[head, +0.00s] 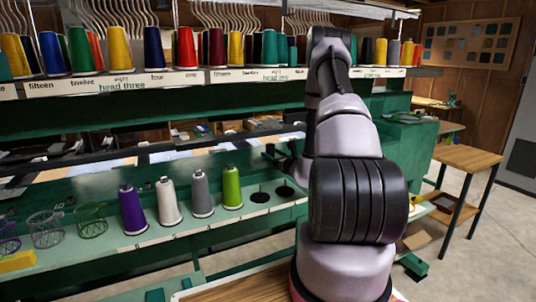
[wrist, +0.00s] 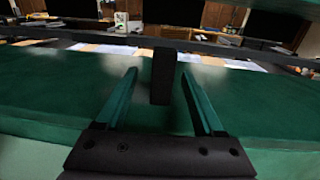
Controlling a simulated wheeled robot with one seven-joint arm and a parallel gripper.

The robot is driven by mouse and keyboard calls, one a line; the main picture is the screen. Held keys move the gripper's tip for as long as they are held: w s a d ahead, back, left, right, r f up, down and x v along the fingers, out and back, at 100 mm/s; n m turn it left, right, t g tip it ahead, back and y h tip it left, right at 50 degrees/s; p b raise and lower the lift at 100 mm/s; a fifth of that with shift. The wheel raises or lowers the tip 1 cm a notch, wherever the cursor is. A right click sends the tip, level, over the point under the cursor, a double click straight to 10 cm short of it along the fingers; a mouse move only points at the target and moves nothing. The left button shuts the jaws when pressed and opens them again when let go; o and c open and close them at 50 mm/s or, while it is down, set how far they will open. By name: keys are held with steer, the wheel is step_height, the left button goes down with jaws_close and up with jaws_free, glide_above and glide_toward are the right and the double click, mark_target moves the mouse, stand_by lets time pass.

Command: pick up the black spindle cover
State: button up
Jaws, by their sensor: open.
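My gripper (wrist: 159,73) is open, its two green fingers apart and pointing forward over a green surface (wrist: 70,85). A dark upright block (wrist: 163,78) shows between the fingers in the wrist view, seemingly untouched; it may be the black spindle cover, but I cannot tell for sure. In the head view my gripper (head: 273,156) is partly hidden by my arm, above the right part of the pale green shelf. Two black round spindle bases (head: 259,197) (head: 284,190) sit on that shelf below it, with no cones on them.
Purple (head: 132,212), white (head: 168,203), grey (head: 202,195) and lime (head: 232,188) thread cones stand left of the black bases. Wire baskets (head: 91,221) are farther left. A dark rail (wrist: 100,36) crosses behind the green surface. A wooden table (head: 467,157) stands right.

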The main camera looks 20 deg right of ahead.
steer(key=w, duration=0.5)
steer(key=shift+w+a+r, duration=0.1)
steer(key=shift+w+r, duration=0.05)
steer(key=shift+w, duration=0.25)
jaws_close()
